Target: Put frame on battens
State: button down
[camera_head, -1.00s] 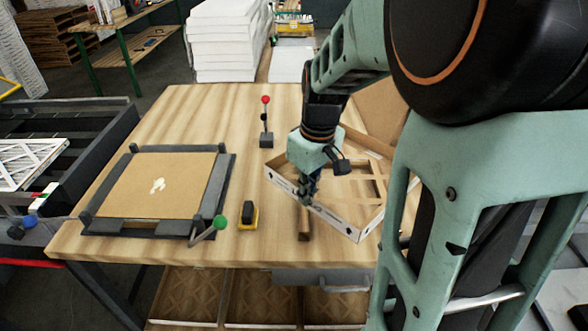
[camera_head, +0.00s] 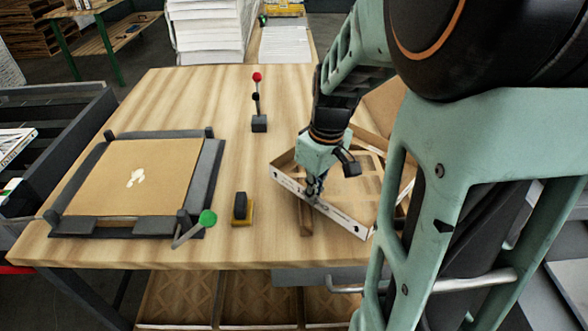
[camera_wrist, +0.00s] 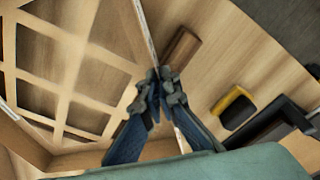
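The frame (camera_head: 345,218) is a shallow, white-edged cardboard box frame with a brown lattice inside, at the right of the table; its lattice fills the left of the wrist view (camera_wrist: 75,62). My gripper (camera_head: 314,190) points down at the frame's near-left wall. In the wrist view its fingertips (camera_wrist: 160,82) are close together with the thin wall between them. One wooden batten (camera_head: 306,220) sticks out from under that wall toward the table's front, and also shows in the wrist view (camera_wrist: 182,48). A second wooden strip (camera_head: 370,138) shows behind the frame. I cannot tell whether the frame touches the battens.
A dark jig (camera_head: 208,170) holding a brown panel (camera_head: 135,178) stands at the left, with a green-knobbed lever (camera_head: 208,217). A yellow-and-black block (camera_head: 242,210) and a red-knobbed lever (camera_head: 257,95) stand mid-table. The table (camera_head: 190,95) is clear at the back left.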

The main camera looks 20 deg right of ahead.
jog(key=shift+f, duration=0.2)
jog(key=c, duration=2.2)
grip_release()
jog(key=shift+r, duration=0.1)
jog(key=shift+o, duration=0.2)
notch_tip(320, 180, up, 12)
jog(key=s+p, duration=0.1)
jog(key=p, duration=0.7)
jog(key=shift+s+d+r+p, duration=0.15)
jog(key=shift+d+p, duration=0.15)
jog(key=shift+d, duration=0.05)
jog(key=shift+d, duration=0.1)
